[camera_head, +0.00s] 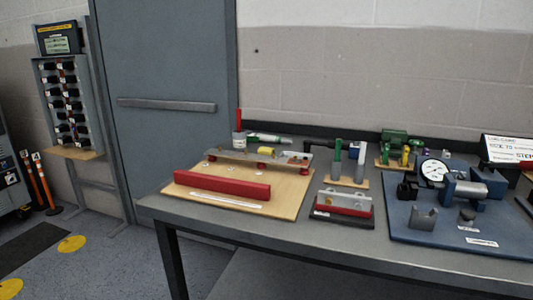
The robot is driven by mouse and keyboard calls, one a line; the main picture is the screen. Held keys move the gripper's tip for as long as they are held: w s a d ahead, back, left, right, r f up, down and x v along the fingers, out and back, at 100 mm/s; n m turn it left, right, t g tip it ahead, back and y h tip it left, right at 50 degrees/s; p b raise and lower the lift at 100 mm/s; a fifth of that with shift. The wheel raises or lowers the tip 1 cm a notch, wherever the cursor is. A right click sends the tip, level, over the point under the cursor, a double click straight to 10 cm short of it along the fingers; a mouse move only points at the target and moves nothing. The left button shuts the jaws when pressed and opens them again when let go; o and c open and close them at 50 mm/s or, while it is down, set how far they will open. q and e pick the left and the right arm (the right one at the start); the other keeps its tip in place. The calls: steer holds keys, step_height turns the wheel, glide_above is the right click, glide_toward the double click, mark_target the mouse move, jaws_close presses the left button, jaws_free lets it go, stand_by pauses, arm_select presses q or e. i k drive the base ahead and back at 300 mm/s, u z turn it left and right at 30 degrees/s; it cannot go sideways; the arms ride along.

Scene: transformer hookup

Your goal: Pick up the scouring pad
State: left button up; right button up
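I cannot make out a scouring pad for certain in the head view; the small items on the bench are too small to tell apart. Green items stand at the back of the bench, among them a green block (394,136) and a green-and-white item (269,139). A small dark grey piece (467,214) lies on the blue board (425,238) at the right. Neither of my grippers is in view.
The grey bench (295,240) holds a wooden board (225,203) with a red bar (221,186), a black-based fixture (344,207) and a dial gauge (433,173). A grey door (165,80) and a rack (66,100) stand left. Floor at left is partly clear.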

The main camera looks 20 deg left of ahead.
mark_target(265, 151)
steer(key=u, duration=2.25)
steer(key=i, duration=3.95)
steer(key=z, duration=2.6)
steer(key=i, duration=1.5)
steer(key=z, duration=2)
